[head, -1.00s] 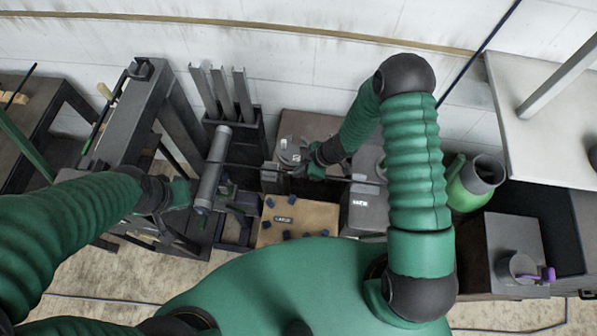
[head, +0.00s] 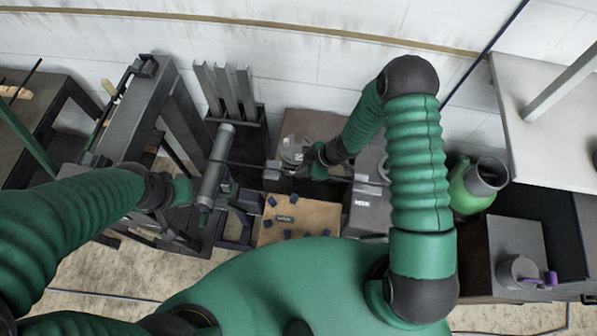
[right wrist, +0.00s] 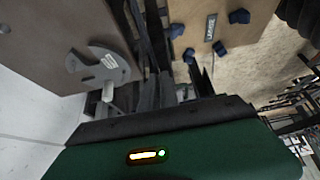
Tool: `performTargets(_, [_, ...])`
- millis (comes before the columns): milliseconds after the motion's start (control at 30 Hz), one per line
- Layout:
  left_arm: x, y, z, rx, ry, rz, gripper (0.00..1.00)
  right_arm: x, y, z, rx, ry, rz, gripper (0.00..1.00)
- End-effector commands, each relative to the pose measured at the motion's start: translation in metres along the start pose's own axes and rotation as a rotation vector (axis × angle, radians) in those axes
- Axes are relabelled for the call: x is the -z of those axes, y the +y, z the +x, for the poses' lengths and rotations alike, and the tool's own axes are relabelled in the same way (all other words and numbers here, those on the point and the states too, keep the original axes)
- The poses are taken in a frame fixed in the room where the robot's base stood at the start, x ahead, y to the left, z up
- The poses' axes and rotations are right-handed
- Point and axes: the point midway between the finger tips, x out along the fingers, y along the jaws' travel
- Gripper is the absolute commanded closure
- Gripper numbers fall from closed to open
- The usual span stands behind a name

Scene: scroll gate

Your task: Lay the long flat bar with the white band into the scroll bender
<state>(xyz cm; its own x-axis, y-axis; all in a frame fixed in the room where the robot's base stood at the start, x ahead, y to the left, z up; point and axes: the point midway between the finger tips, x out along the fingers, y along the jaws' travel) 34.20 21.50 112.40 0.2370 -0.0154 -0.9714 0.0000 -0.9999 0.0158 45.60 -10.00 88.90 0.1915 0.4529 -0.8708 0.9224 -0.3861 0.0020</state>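My left gripper (head: 184,191) is beside the cylinder, fingers unclear.
The grey cylinder (head: 216,165) stands tilted left of the bar. A tan board with blue knobs (head: 300,215) lies in front. A grey box (head: 366,212) is to its right. A rack of upright channels (head: 226,90) stands behind, and a green canister (head: 470,190) at right.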

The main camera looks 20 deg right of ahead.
Motion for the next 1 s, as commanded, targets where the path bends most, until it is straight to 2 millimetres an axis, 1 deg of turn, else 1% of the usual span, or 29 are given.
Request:
performTargets(33, [-0.0002,0.0000,0.0008,0.000,0.000,0.000,1.00,-0.0006,-0.0026,0.0019,0.005,0.001,0.000,1.00])
performTargets(633, [-0.0007,0.0000,0.0032,0.000,0.000,0.000,1.00,-0.0062,-0.0038,0.0071,0.009,-0.007,0.002,1.00])
performTargets(667, [-0.0007,0.0001,0.0032,0.000,0.000,0.000,1.00,-0.0063,-0.0040,0.0072,0.009,-0.007,0.002,0.92])
performTargets(700, [-0.0007,0.0001,0.0032,0.000,0.000,0.000,1.00,-0.0062,-0.0040,0.0071,0.009,-0.006,0.002,0.86])
performTargets(833, [-0.0007,0.0001,0.0030,0.000,0.000,0.000,1.00,-0.0051,-0.0027,0.0063,0.006,-0.004,0.001,0.70])
performTargets(1000, [-0.0007,0.0001,0.0028,0.000,0.000,0.000,1.00,-0.0042,-0.0015,0.0054,0.004,-0.002,0.001,0.70])
